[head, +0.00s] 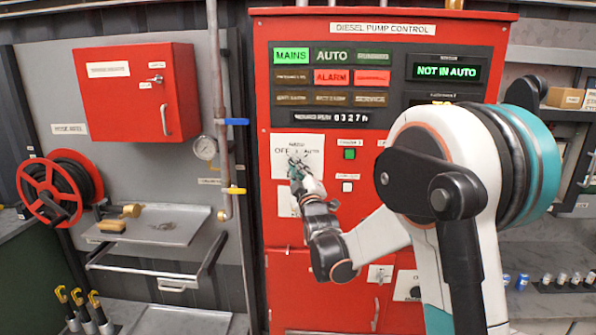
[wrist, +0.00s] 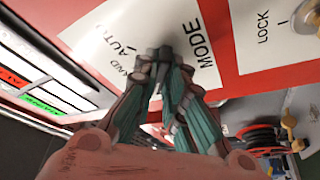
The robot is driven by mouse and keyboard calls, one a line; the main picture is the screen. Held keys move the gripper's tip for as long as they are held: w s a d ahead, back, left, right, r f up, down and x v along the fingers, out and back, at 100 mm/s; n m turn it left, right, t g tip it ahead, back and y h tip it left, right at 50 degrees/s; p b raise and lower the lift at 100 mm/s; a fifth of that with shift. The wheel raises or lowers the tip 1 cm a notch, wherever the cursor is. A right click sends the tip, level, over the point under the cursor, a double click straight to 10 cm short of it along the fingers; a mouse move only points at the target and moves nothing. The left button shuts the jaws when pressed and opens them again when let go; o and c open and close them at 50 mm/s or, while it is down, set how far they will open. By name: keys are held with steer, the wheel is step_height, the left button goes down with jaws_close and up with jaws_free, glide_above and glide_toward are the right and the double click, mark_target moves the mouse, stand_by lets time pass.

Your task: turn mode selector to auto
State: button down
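The mode selector's white plate (head: 310,148) is on the red diesel pump control cabinet, with "OFF" and "AUTO" legible. In the wrist view the plate (wrist: 196,40) reads "MODE", "AUTO" and "AND". My gripper (head: 298,168) is at the plate and covers most of the selector knob. In the wrist view the fingertips of my gripper (wrist: 163,66) come close together around a small grey part, likely the knob (wrist: 164,52). Whether they grip it, and where the knob points, is hidden. The display (head: 446,72) reads "NOT IN AUTO".
Green MAINS (head: 291,56) and red ALARM (head: 332,77) lamps are lit. A green button (head: 349,154) and a white button (head: 347,187) sit right of the selector. A lock plate (wrist: 270,30) is beside it. Pipes with a blue valve handle (head: 236,122) run left of the cabinet.

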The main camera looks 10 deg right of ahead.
steer(key=shift+f+m, duration=0.1)
steer(key=shift+m, duration=0.3)
steer(key=shift+w+a+m+g+h+b, duration=0.1)
steer(key=shift+a+m+g+h+b, duration=0.35)
steer(key=shift+m+h, duration=2.8)
steer(key=shift+w+m+g+h+b, duration=0.15)
steer(key=shift+m+g+h, duration=0.6)
steer(key=shift+m, duration=4.95)
steer(key=shift+s+a+m+g+h+b, duration=0.1)
steer(key=shift+a+m+g+h+b, duration=0.35)
steer(key=shift+m+h, duration=2.8)
steer(key=m+y, duration=0.2)
steer(key=shift+d+m+g, duration=0.25)
steer(key=shift+m+g, duration=0.1)
steer(key=shift+m, duration=0.05)
steer(key=c, duration=1.7)
jaws_free()
steer(key=shift+o, duration=0.2)
steer(key=v, duration=1.2)
